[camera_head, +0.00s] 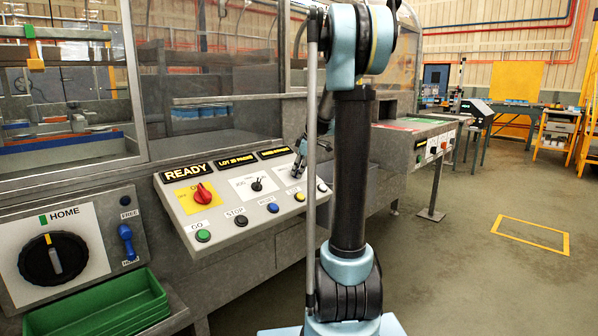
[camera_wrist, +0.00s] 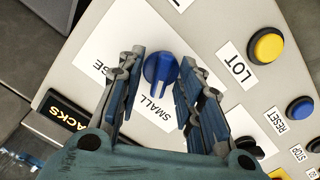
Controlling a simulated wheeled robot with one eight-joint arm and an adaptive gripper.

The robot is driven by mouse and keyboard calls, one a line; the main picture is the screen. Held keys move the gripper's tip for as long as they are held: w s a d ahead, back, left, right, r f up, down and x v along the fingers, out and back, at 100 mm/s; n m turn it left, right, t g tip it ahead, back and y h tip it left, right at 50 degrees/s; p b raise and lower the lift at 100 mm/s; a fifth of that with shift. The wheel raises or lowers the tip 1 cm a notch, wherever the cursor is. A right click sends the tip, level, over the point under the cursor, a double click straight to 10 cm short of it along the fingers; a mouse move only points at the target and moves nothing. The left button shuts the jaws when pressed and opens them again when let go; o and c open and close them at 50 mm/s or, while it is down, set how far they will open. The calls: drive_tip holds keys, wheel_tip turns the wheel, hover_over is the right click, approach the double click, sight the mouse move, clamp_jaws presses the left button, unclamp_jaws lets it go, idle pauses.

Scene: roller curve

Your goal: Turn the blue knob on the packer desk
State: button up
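The blue knob (camera_wrist: 160,72) sits on a white plate (camera_wrist: 112,38) in the wrist view, with the label SMALL below it and a partly covered label ending in GE to its left. Its raised grip stands roughly upright in the picture. My gripper (camera_wrist: 161,58) is open, with one finger on each side of the knob. Gaps show between the fingers and the knob. In the head view my gripper (camera_head: 298,168) is over the right part of the sloped packer desk (camera_head: 225,232), and the knob cannot be made out there.
On the desk are a red switch (camera_head: 203,194), a black knob (camera_head: 256,185) and a green GO button (camera_head: 203,235). In the wrist view a yellow LOT button (camera_wrist: 267,46) and blue RESET button (camera_wrist: 299,107) lie to the right. Open floor (camera_head: 470,215) is at right.

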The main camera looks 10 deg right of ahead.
drive_tip(key=v, duration=1.1)
drive_tip(key=shift+r, duration=0.4)
drive_tip(key=shift+s+d, duration=0.1)
drive_tip(key=s+a+f+m+g+h, duration=0.1)
drive_tip(key=s+a+f+m, duration=0.3)
drive_tip(key=s, duration=0.7)
drive_tip(key=s+d+f+m, duration=0.15)
drive_tip(key=s+f, duration=0.35)
drive_tip(key=s, duration=0.5)
drive_tip(key=s+f+m+g+h, duration=0.1)
drive_tip(key=s+f+m, duration=0.6)
drive_tip(key=s+f, duration=0.8)
drive_tip(key=s, duration=0.3)
drive_tip(key=shift+s+f+h, duration=0.2)
drive_tip(key=shift+f+h, duration=0.1)
drive_tip(key=shift+h, duration=0.1)
drive_tip(key=shift+a+m, duration=0.15)
drive_tip(key=shift+m, duration=0.1)
